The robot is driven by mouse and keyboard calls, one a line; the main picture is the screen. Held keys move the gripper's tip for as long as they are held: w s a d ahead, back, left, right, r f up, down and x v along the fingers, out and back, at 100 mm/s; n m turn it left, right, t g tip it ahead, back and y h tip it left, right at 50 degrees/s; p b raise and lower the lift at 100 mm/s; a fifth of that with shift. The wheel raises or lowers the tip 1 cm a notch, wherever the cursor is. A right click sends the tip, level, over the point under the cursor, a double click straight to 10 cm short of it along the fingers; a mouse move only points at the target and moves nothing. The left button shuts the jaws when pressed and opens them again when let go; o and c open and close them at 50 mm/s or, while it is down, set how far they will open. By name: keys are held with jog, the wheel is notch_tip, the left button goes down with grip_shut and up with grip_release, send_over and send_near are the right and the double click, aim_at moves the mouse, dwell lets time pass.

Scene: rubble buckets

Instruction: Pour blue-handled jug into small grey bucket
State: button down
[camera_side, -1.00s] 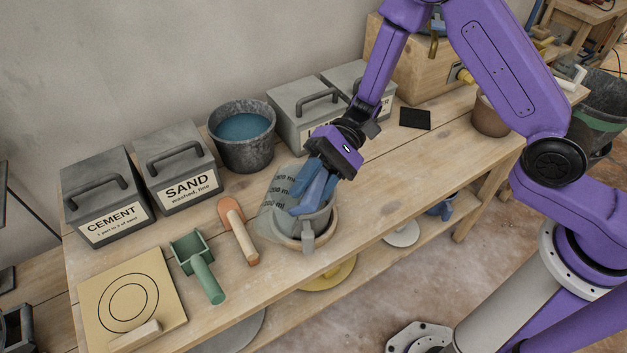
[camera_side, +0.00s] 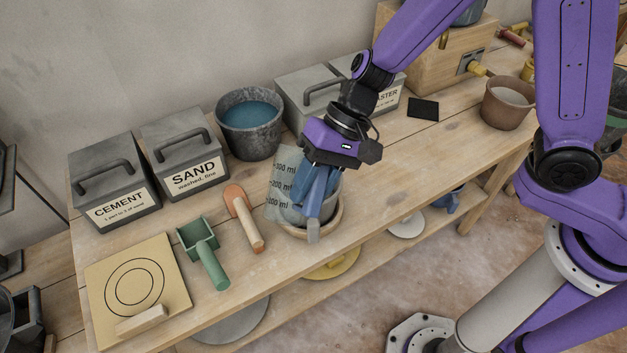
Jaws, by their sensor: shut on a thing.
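My gripper (camera_side: 322,184) is shut on the blue handle of a translucent measuring jug (camera_side: 283,186). The jug's wall carries dark ml marks, and its left side shows beside my fingers. The jug's contents and the inside of the bucket are hidden.
A dark bucket of blue liquid (camera_side: 250,130) stands behind, beside the SAND box (camera_side: 183,153) and CEMENT box (camera_side: 112,186). A green scoop (camera_side: 205,255) and an orange-bladed trowel (camera_side: 243,216) lie left. A brown pot (camera_side: 508,103) stands right. The bench between is fairly clear.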

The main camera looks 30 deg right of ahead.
jog(key=shift+s+a+f+n+t+h, duration=0.1)
jog(key=shift+n+t+h, duration=0.05)
jog(key=shift+t+h, duration=0.55)
jog(key=shift+s+a+f+n+t+h, duration=0.15)
jog(key=shift+t+h, duration=0.35)
jog(key=shift+h, duration=0.3)
jog(key=shift+w+d+f+n+t+h, duration=0.15)
jog(key=shift+w+d+f+t+h, duration=0.1)
jog(key=shift+f+t+h, duration=0.3)
jog(key=shift+w+d+f+n+t+h, duration=0.15)
jog(key=shift+w+d+f+t+h, duration=0.15)
jog(key=shift+t+h, duration=0.45)
jog(key=shift+f+h, duration=0.15)
jog(key=shift+h, duration=0.15)
jog(key=shift+d+f+t+h, duration=0.1)
jog(key=shift+f+t+h, duration=0.2)
jog(key=shift+t, duration=0.1)
jog(key=shift+w, duration=0.1)
